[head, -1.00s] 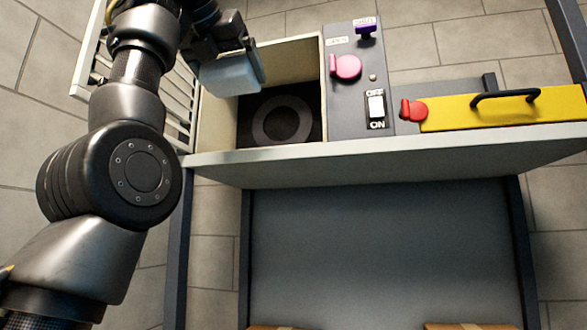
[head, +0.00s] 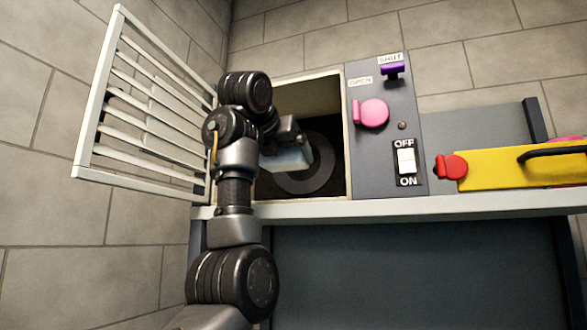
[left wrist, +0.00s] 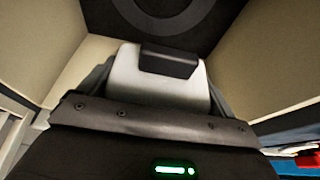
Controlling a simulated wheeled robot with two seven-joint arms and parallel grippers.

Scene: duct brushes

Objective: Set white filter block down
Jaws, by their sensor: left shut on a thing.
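The white filter block (head: 288,158) is a pale block at the mouth of the open duct box, in front of a dark round ring (head: 318,165) on the box's back. My left gripper (head: 290,140) is shut on the block. The arm hides part of the box's left side and floor. I cannot tell whether the block touches the floor. My right gripper is not in view.
A slatted grille door (head: 140,115) stands open at the left of the box. A yellow tool (head: 500,170) with red tip lies farther right.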

